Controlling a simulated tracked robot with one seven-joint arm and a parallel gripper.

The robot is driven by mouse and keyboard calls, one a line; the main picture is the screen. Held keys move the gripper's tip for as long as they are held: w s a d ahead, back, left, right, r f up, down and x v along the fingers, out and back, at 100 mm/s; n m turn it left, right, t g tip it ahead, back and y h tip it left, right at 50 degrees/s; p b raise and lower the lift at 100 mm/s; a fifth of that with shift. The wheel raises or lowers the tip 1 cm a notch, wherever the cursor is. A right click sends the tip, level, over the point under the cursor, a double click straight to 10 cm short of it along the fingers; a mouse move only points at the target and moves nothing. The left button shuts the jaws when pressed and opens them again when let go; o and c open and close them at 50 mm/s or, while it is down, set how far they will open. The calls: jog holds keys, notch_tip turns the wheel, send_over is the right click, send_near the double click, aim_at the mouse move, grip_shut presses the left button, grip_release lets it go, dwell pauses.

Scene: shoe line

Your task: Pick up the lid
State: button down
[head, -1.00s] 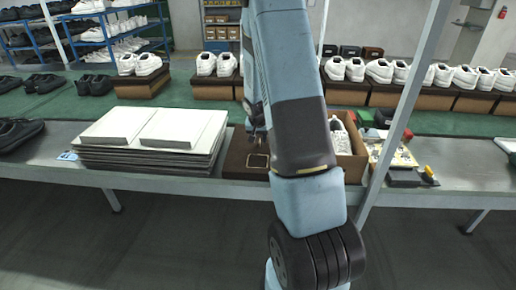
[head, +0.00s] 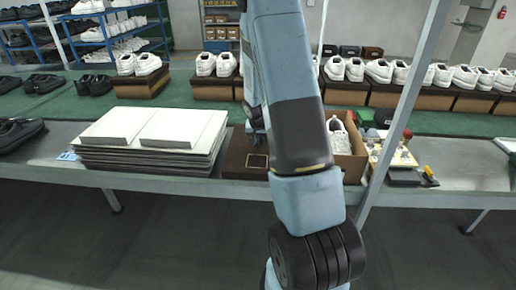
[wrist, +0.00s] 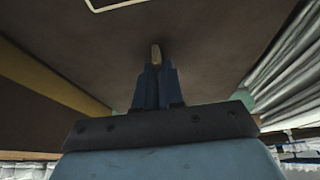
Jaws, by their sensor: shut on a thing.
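The lid is dark brown with a pale rectangular outline and shows in the head view (head: 237,158). It appears to lie flat on the table, between the stack of pale sheets and the open shoe box, partly hidden by my arm. In the wrist view the lid (wrist: 215,35) fills the upper part of the picture. My gripper (wrist: 156,66) is shut on the lid, its fingers close together with a small tan piece showing at their tips. In the head view my arm hides the fingertips and the point of contact.
An open brown box (head: 350,165) with a white shoe (head: 339,132) stands right of the lid. The stack of pale sheets (head: 150,130) is close on the left. A slanted grey post (head: 400,120) rises on the right. Shoes on brown boxes line the green belt behind.

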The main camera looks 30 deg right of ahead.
dwell(0.3)
notch_tip(320, 180, up, 18)
dwell(0.6)
jog(key=c, duration=1.8)
grip_release()
jog(key=shift+c, duration=0.2)
jog(key=shift+a, duration=0.1)
grip_shut()
